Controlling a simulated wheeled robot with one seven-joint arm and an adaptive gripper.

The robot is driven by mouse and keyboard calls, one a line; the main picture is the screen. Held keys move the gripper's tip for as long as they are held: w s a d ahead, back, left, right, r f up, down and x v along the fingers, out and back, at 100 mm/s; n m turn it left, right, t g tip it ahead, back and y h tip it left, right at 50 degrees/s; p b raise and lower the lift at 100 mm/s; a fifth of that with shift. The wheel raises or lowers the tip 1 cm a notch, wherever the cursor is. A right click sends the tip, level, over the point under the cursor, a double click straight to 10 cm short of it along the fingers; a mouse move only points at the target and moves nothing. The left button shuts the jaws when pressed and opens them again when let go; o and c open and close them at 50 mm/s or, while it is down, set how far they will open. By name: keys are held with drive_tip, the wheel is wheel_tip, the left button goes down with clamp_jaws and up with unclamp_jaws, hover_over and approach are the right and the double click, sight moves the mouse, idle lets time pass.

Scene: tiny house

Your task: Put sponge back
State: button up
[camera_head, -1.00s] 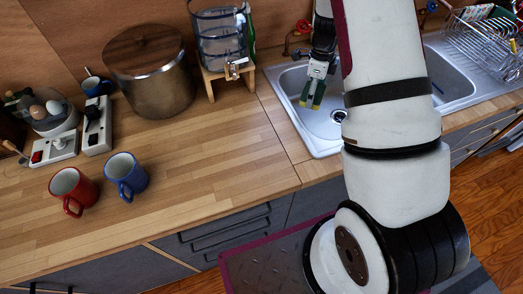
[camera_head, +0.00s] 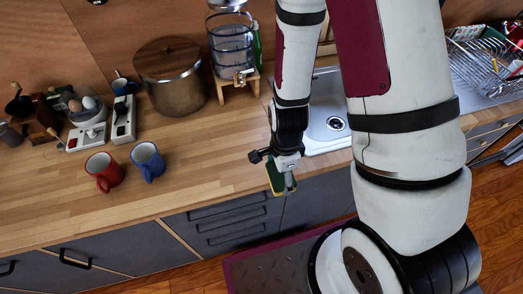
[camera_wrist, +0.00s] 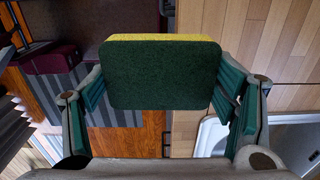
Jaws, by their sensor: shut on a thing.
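The sponge (camera_wrist: 160,75) is a block with a dark green side and a yellow layer, seen large in the wrist view between the two fingers. It also shows in the head view (camera_head: 274,178). My gripper (camera_head: 284,175) is shut on it and holds it by the front edge of the wooden counter, left of the sink (camera_head: 328,125). My gripper's fingers also show on both sides of the sponge in the wrist view (camera_wrist: 160,100). My arm hides part of the sink.
A red mug (camera_head: 104,172) and a blue mug (camera_head: 148,161) stand on the counter (camera_head: 205,150). A large pot (camera_head: 172,80) and a glass dispenser (camera_head: 232,48) stand behind. A dish rack (camera_head: 485,60) is at the far right. The counter between mugs and gripper is clear.

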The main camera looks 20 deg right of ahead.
drive_tip(key=shift+s+a, duration=0.1)
drive_tip(key=shift+a, duration=0.1)
drive_tip(key=b, duration=0.6)
hover_over(260, 149)
drive_tip(key=shift+f, duration=0.7)
drive_tip(key=shift+f+p, duration=0.55)
drive_tip(key=shift+f, duration=1.2)
drive_tip(key=o, duration=1.2)
drive_tip(key=shift+f, duration=0.15)
